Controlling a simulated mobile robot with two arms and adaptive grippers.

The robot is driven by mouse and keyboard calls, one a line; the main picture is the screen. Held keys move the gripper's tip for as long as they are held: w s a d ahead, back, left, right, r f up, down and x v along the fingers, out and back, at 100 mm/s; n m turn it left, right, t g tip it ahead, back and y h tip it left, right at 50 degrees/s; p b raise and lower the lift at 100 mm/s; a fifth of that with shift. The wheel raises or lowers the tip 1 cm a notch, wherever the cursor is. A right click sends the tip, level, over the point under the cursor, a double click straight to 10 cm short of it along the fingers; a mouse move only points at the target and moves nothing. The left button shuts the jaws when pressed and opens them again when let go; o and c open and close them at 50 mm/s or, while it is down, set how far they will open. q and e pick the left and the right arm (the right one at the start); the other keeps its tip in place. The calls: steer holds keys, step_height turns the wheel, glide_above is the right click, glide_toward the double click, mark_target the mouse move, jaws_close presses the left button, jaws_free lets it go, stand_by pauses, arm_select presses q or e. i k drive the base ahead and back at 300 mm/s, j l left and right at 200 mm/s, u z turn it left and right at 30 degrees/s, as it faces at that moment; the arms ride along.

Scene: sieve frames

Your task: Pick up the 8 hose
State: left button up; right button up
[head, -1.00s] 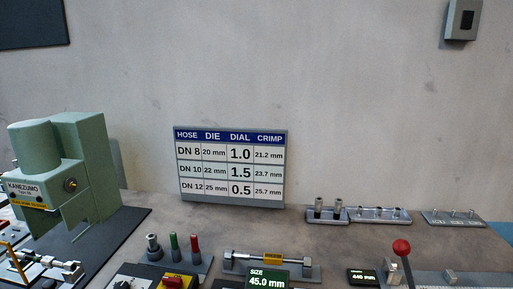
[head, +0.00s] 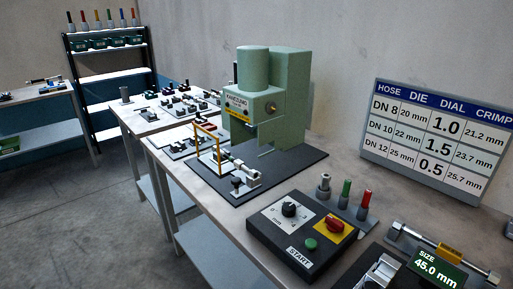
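No hose that I can identify as the 8 hose shows in the head view. The wall chart (head: 436,140) has a DN 8 row reading 20 mm, 1.0 and 21.2 mm. A green crimping machine (head: 265,95) stands on a dark mat on the bench. A bar-shaped piece with a yellow tag (head: 449,252) lies at the right front; I cannot tell whether it is a hose. Neither of my grippers is in view.
A control box (head: 300,235) with dial, red switch and green button sits at the bench's front edge. A size display (head: 437,268) reads 45.0 mm. A shelf rack (head: 107,75) and a side table (head: 30,95) stand back left. Floor at left is clear.

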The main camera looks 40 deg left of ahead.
mark_target(238, 165)
steer(key=u, duration=1.35)
